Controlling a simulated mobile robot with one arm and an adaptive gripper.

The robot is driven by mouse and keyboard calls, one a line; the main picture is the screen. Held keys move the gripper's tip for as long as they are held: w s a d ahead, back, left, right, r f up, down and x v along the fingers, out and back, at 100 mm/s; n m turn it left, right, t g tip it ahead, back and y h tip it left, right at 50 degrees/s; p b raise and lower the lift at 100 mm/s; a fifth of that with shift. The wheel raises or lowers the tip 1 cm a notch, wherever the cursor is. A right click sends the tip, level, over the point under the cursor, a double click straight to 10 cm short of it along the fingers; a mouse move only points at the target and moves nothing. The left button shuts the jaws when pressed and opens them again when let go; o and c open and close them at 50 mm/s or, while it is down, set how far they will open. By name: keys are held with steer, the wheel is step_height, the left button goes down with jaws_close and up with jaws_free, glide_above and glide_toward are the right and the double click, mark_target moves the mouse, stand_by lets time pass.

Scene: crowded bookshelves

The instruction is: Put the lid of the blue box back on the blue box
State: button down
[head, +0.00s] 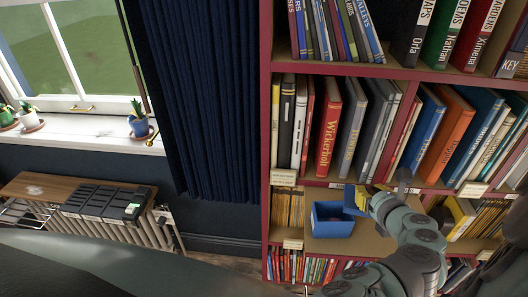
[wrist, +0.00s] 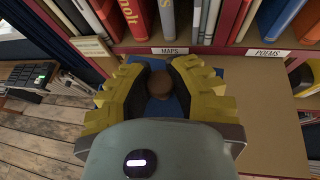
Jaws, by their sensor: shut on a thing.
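The blue box (head: 333,226) stands open-topped on a wooden surface in the lower part of the bookshelf in the head view. Its blue lid (head: 352,199) is tilted steeply at the box's right side, just above the rim; I cannot tell if they touch. In the wrist view the lid (wrist: 183,98) lies behind a round brown knob (wrist: 159,87). My gripper (wrist: 160,72) has its yellow fingers shut on this knob. In the head view my gripper (head: 367,196) is right of the lid and partly hides it. The box is not clearly visible in the wrist view.
Rows of upright books (head: 345,130) fill the shelf above, with a label strip (wrist: 170,50) along its edge. Bare wooden surface (wrist: 265,125) shows to the right of the lid.

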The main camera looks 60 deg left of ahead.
steer(key=s+a+r+n+g+y+p, duration=0.1)
steer(key=s+a+r+n+g+p, duration=0.15)
steer(key=s+a, duration=0.25)
steer(key=shift+n+g, duration=0.25)
steer(key=shift+g, duration=0.1)
steer(key=shift+s+f+b, duration=0.15)
steer(key=shift+f+b, duration=2.7)
steer(key=shift+b, duration=0.3)
steer(key=shift+f, duration=0.95)
steer(key=c, duration=0.9)
jaws_free()
steer(key=shift+o, duration=0.2)
step_height(320, 180, up, 7)
steer(key=p, duration=0.6)
steer(key=shift+p, duration=0.3)
